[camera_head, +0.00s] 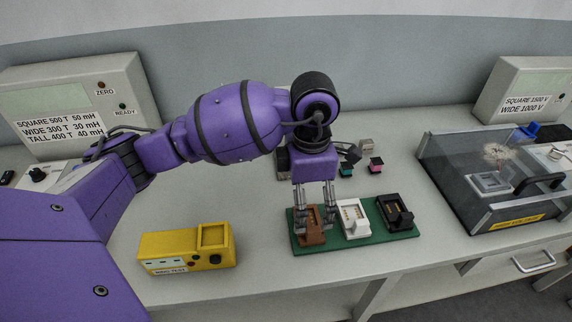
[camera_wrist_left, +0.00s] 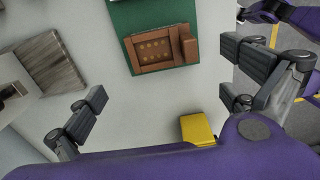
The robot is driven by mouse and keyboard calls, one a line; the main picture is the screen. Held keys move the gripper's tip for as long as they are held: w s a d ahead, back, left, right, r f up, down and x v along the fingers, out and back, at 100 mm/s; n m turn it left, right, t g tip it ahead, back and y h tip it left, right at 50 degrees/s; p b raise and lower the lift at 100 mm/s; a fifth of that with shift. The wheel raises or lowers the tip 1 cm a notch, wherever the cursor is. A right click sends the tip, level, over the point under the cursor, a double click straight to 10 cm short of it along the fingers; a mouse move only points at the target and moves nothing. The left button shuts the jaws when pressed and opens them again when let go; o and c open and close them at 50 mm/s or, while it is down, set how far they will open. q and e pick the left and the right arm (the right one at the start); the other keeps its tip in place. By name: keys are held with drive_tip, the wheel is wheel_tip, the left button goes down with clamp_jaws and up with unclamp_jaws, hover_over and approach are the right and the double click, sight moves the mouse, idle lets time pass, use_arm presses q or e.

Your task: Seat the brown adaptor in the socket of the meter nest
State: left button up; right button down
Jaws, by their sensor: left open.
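The brown adaptor (camera_head: 312,238) lies in the left place of a green board (camera_head: 362,236); it also shows in the left wrist view (camera_wrist_left: 157,50), with small gold contacts in its recess. My left gripper (camera_head: 316,224) points down over it, fingers open; in the head view the fingers partly cover the adaptor. In the wrist view the open left gripper (camera_wrist_left: 165,95) has its two fingers wide apart, with nothing between them. The yellow meter nest (camera_head: 165,252) stands left of the board, with a square socket (camera_head: 213,236) on top. Its corner shows in the wrist view (camera_wrist_left: 197,129).
A white adaptor (camera_head: 353,219) and a black one (camera_head: 396,212) share the green board. A glass-sided high-voltage case (camera_head: 480,180) stands to the right. Small pink-and-black (camera_head: 376,165) and teal (camera_head: 346,170) parts lie behind. The bench between nest and board is clear.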

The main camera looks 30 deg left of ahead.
sight(309, 220)
use_arm(q)
drive_tip(key=f, duration=0.3)
drive_tip(key=shift+s+d+f, duration=0.1)
drive_tip(key=shift+s+d, duration=0.1)
drive_tip(key=shift+s, duration=0.05)
drive_tip(key=f, duration=0.3)
drive_tip(key=shift+w+f, duration=0.25)
drive_tip(key=shift+f, duration=0.4)
use_arm(e)
drive_tip(key=shift+s+d, duration=0.4)
drive_tip(key=shift+s, duration=0.4)
use_arm(q)
drive_tip(key=shift+c, duration=0.5)
drive_tip(key=c, duration=1.3)
use_arm(e)
drive_tip(key=shift+s+f, duration=0.2)
drive_tip(key=shift+s, duration=0.05)
use_arm(q)
drive_tip(key=shift+r, duration=0.15)
